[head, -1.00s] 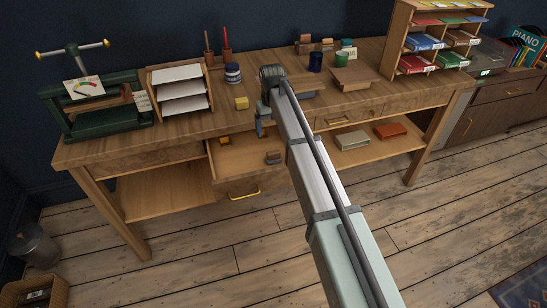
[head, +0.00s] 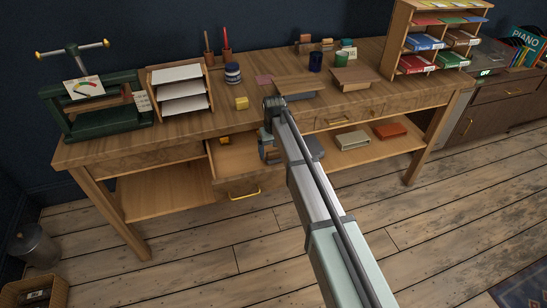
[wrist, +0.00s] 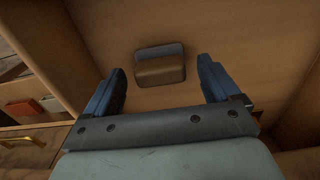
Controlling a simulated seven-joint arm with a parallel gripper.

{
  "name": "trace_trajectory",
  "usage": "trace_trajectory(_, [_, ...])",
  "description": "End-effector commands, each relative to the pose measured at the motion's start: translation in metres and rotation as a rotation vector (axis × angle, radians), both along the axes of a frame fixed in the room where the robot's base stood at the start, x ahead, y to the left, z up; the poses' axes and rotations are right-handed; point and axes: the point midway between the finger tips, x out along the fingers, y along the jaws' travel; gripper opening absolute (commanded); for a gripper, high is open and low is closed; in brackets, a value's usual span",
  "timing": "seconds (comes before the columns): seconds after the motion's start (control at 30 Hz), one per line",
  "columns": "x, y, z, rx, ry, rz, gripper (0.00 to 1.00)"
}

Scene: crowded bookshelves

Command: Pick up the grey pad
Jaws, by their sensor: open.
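A small rounded block (wrist: 160,72), brown on its face with a grey edge at its top and right, lies on the drawer floor in the wrist view; it seems to be the grey pad. My gripper (wrist: 161,66) is open, with its two blue-grey fingers on either side of the block in the picture, and nothing is held. I cannot tell how far above it the fingertips are. In the head view my gripper (head: 267,151) is down in the open drawer (head: 232,160), and it mostly hides the block.
Drawer walls stand close around my gripper. A yellow item (head: 225,140) lies at the drawer's back left. A paper tray rack (head: 180,92) and a green press (head: 100,115) stand to the left.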

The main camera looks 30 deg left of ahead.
Motion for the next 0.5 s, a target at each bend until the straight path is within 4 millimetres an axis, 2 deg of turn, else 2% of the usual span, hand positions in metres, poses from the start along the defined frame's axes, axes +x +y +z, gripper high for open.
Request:
trace_trajectory(0.1, [0.0004,0.0004,-0.0088,0.001,-0.001,0.0,0.89])
trace_trajectory(0.3, [0.0006,0.0006,-0.0092,0.001,-0.001,0.0,0.89])
trace_trajectory(0.5, [0.0005,0.0005,-0.0091,0.001,-0.001,0.0,0.71])
